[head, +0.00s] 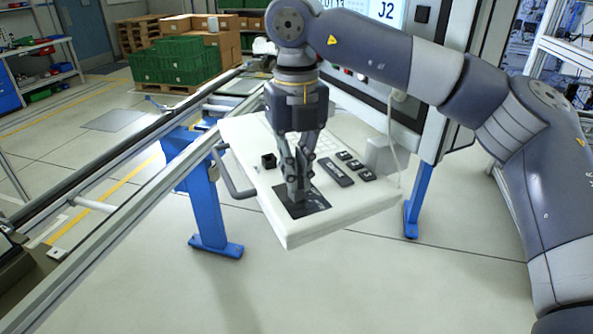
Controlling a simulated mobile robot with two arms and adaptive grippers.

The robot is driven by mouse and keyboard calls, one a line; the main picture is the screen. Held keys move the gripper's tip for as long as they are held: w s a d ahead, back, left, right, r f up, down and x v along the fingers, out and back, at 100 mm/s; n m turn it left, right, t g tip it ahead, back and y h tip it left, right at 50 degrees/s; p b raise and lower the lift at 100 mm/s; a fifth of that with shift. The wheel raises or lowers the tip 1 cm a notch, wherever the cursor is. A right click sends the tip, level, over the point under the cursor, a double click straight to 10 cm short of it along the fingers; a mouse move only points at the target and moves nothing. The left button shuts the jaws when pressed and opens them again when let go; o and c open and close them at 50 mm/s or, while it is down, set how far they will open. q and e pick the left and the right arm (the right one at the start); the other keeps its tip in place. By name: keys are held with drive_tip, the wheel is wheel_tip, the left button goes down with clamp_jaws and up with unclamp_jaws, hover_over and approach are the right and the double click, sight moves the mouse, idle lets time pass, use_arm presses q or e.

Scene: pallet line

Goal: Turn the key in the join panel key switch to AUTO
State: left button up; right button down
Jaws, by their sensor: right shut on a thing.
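The join panel (290,229) is a pale sloping desk in front of an upright cabinet with a screen marked J2. A black square plate (317,202) lies on its near part. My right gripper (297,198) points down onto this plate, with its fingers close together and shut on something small. The key and the key switch are hidden by the fingers, so I cannot tell which way the key points. My left gripper is not in view.
Dark switches (352,159) and a small black block (268,160) sit on the desk. A grey handle (233,187) sticks out at its left. A conveyor rail (110,218) runs along the left. Green crates (175,62) stand behind. The floor in front is clear.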

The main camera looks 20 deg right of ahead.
drive_tip(key=m+b, duration=0.1)
drive_tip(key=m, duration=0.1)
drive_tip(key=m+b, duration=0.1)
drive_tip(key=m, duration=0.2)
drive_tip(key=shift+f, duration=0.35)
drive_tip(key=m+b, duration=0.1)
drive_tip(key=m, duration=0.3)
drive_tip(key=shift+r+m+b, duration=0.1)
drive_tip(key=shift+m+b, duration=0.2)
drive_tip(key=shift+b, duration=0.1)
drive_tip(key=c, duration=1.7)
unclamp_jaws()
drive_tip(key=shift+o, duration=0.2)
drive_tip(key=shift+r, duration=0.1)
drive_tip(key=o, duration=0.6)
drive_tip(key=shift+c, duration=0.2)
drive_tip(key=shift+r, duration=0.2)
drive_tip(key=shift+r+p, duration=2.75)
drive_tip(key=shift+r, duration=0.7)
